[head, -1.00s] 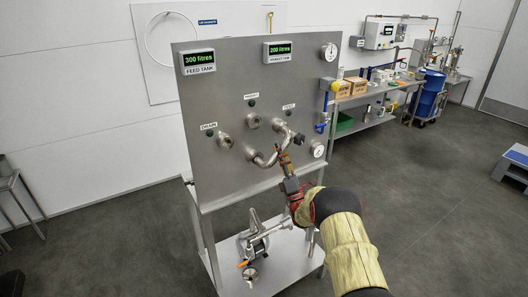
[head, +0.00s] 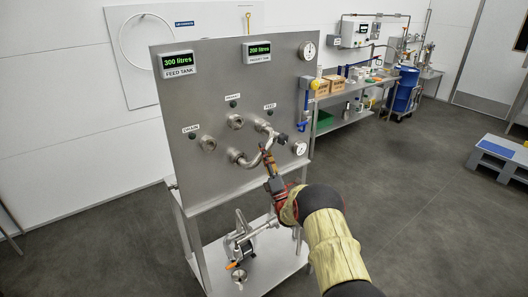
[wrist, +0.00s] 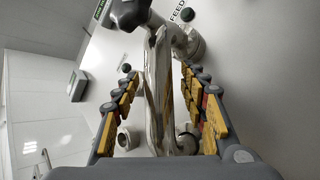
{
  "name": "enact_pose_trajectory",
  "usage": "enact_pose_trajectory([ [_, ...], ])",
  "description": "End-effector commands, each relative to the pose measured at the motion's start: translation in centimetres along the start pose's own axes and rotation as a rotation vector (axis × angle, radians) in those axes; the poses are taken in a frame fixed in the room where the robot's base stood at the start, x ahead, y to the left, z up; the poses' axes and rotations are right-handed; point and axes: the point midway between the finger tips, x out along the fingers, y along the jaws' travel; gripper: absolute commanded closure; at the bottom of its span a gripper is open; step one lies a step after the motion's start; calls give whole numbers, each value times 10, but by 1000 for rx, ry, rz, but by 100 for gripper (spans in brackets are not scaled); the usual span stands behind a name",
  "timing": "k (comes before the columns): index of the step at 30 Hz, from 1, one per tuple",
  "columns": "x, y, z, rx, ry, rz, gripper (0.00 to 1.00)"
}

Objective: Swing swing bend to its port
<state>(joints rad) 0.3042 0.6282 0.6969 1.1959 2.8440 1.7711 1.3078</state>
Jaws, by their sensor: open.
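The swing bend (head: 246,157) is a shiny curved steel pipe on the upright panel, running from the FEED port (head: 261,125) down and left. A black knob (head: 283,140) sits by its upper end. The PRODUCT port (head: 235,121) and DRAIN port (head: 208,143) are steel fittings to the left; nothing seems joined to either. In the wrist view the bend (wrist: 157,90) stands between the two open, yellow-padded fingers of my gripper (wrist: 165,105). Whether a pad touches it I cannot tell.
The steel panel (head: 180,110) carries a FEED TANK display (head: 178,63), another display (head: 257,51) and two round gauges. A pump (head: 240,245) sits on the shelf below. A bench (head: 355,85) stands behind at right. The floor on the right is mostly clear up to a blue-topped platform (head: 497,148).

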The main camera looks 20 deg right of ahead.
Motion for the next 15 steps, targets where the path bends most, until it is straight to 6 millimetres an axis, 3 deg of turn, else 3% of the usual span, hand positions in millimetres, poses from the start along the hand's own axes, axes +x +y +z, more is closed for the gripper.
enact_pose_trajectory([
  [8,-1,0,0,0,0,0,57],
  [15,-32,-1,0,1,1,-3,57],
])
